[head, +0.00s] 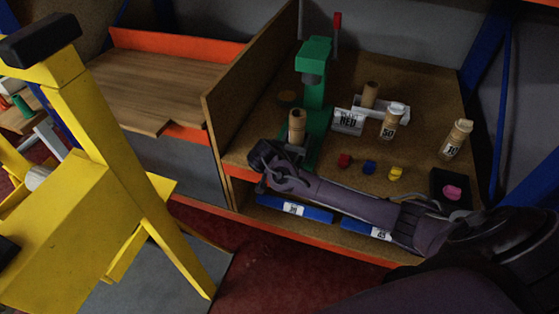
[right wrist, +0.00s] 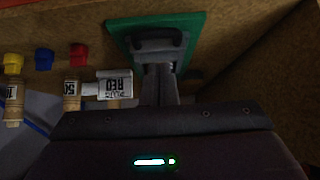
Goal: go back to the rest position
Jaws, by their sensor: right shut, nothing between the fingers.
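My right arm (head: 360,206) reaches in from the right across the front of the wooden workbench. My right gripper (head: 262,165) is at the bench's front left, close to the upright wooden divider (head: 240,85). It is shut and holds nothing. In the right wrist view the gripper (right wrist: 160,45) shows over the base of the green press. The green press (head: 314,70), with a red-tipped lever, stands behind the gripper. A brown cylinder (head: 297,122) stands at the press, just behind the gripper. I cannot tell whether the gripper touches the press. My left gripper is out of view.
A white holder labelled RED (head: 348,122) and labelled bottles (head: 390,122) (head: 455,140) stand behind my forearm. Red (head: 344,160), blue (head: 369,167) and yellow (head: 395,173) pieces lie nearby. A black tray (head: 438,187) holds a pink piece. A yellow frame (head: 120,150) stands left.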

